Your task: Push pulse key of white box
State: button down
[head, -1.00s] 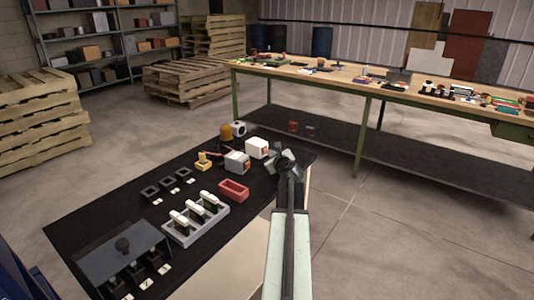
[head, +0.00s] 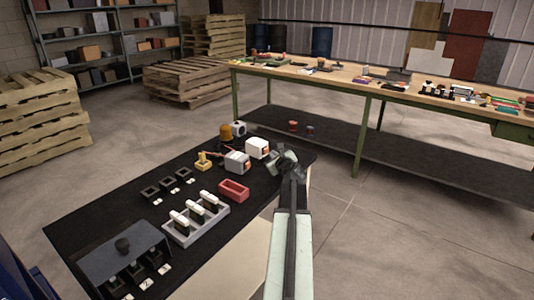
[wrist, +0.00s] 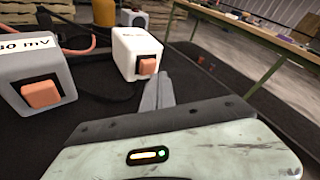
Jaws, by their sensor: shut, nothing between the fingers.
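The white box (head: 257,148) stands near the far right end of the black table (head: 100,213). In the wrist view the white box (wrist: 135,48) shows an orange-red key (wrist: 148,66) in a dark frame on the side facing me. My gripper (head: 279,160) is just right of and in front of the white box in the head view. In the wrist view my gripper (wrist: 162,78) is shut and empty, its fingertips a little below and right of the key. I see a small gap there; contact cannot be told.
A grey box (wrist: 42,70) with a similar orange key and a "mV" label stands left of the white box. An orange dome (head: 226,131) and a red tray (head: 233,190) are nearby. A long workbench (head: 380,85) stands behind.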

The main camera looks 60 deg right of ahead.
jog(key=shift+s, duration=0.3)
jog(key=shift+s+a, duration=0.2)
jog(key=shift+s, duration=2.2)
